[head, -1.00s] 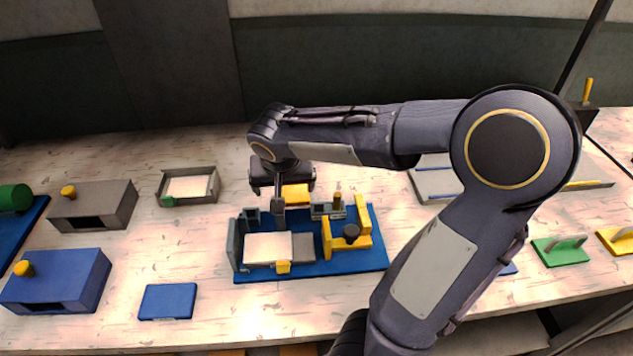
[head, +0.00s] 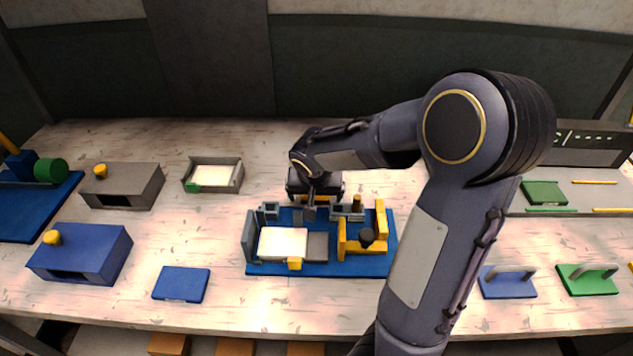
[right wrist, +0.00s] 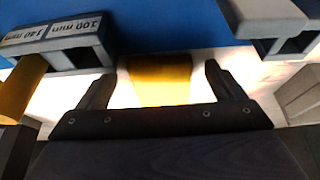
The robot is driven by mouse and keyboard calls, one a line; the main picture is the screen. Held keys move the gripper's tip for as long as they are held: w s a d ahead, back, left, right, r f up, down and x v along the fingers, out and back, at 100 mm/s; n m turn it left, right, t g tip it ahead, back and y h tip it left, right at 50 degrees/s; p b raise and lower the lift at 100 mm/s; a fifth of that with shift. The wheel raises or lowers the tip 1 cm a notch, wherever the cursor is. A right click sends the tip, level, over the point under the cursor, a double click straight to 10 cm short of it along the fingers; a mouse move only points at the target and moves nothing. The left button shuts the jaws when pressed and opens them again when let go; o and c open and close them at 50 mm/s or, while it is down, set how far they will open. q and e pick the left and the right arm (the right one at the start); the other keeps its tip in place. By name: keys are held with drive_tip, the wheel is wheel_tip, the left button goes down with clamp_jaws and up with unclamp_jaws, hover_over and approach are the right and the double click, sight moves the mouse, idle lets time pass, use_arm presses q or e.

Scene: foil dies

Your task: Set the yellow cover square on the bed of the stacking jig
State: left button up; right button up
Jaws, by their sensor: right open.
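The stacking jig is on a blue base (head: 375,268). A white sheet (head: 280,243) lies on its bed beside a bare grey surface (head: 317,246). My right gripper (head: 311,208) is at the back edge of the jig, between its two grey back blocks. In the right wrist view the open fingers (right wrist: 158,85) stand on either side of a yellow piece (right wrist: 160,78), apart from it. Another yellow piece (head: 631,266) is cut off at the right edge.
A grey back block (right wrist: 60,40) with a yellow peg (right wrist: 20,85) is close to one finger. Yellow brackets (head: 382,218) stand on the jig's right. Blue (head: 507,284) and green (head: 587,281) handled plates lie right of my arm. A blue plate (head: 181,284) lies at left.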

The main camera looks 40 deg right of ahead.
drive_tip(key=shift+c, duration=0.3)
drive_tip(key=c, duration=1.1)
drive_tip(key=shift+c, duration=0.2)
drive_tip(key=shift+r, duration=0.15)
